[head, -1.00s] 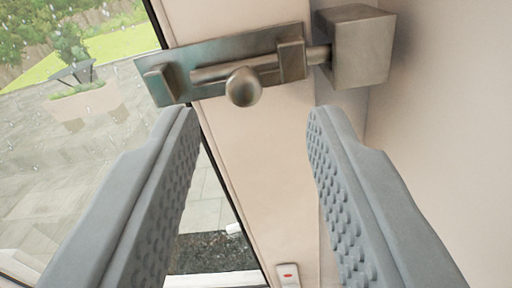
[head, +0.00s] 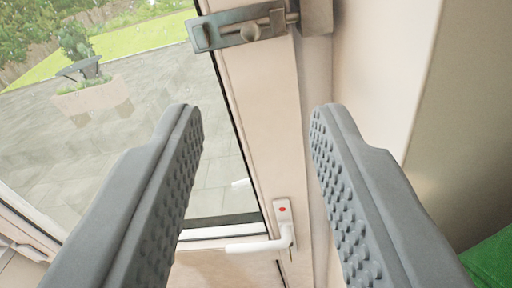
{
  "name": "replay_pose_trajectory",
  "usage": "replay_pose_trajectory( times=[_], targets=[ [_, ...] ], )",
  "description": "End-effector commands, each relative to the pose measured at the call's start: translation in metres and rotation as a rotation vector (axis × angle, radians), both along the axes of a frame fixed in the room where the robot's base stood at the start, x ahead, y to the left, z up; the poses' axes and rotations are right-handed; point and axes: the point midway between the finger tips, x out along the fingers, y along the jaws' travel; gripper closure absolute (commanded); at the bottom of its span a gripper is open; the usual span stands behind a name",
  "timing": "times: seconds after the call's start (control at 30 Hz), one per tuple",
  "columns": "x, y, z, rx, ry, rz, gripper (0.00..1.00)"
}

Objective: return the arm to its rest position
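My gripper (head: 257,112) is open and empty, with its two grey textured fingers spread wide at the left and right of the head view. The metal slide bolt (head: 240,27) on the door frame is beyond the fingertips, near the top of the view. Its bar reaches right to the metal keeper block (head: 317,14), which is cut off by the top edge. The fingers are apart from the bolt. The rest of my arm does not show.
A white door handle (head: 268,243) with a red mark is low in the middle. The glass pane (head: 150,130) fills the left, with a paved terrace and planter (head: 92,97) outside. A pale wall (head: 385,70) stands at right. Something green (head: 492,262) is at the lower right.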

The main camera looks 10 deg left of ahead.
Motion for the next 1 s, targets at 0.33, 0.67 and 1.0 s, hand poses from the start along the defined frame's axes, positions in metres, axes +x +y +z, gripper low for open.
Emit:
replay_pose_trajectory(
  times=[0.33, 0.67, 1.0],
  targets=[
    [0.0, 0.0, 0.0, 0.0, 0.0, 0.0, 0.63],
    [0.026, 0.057, -0.033, 0.051, 0.096, -0.028, 0.63],
    [0.043, 0.159, -0.104, 0.089, 0.249, -0.11, 0.63]
  ],
)
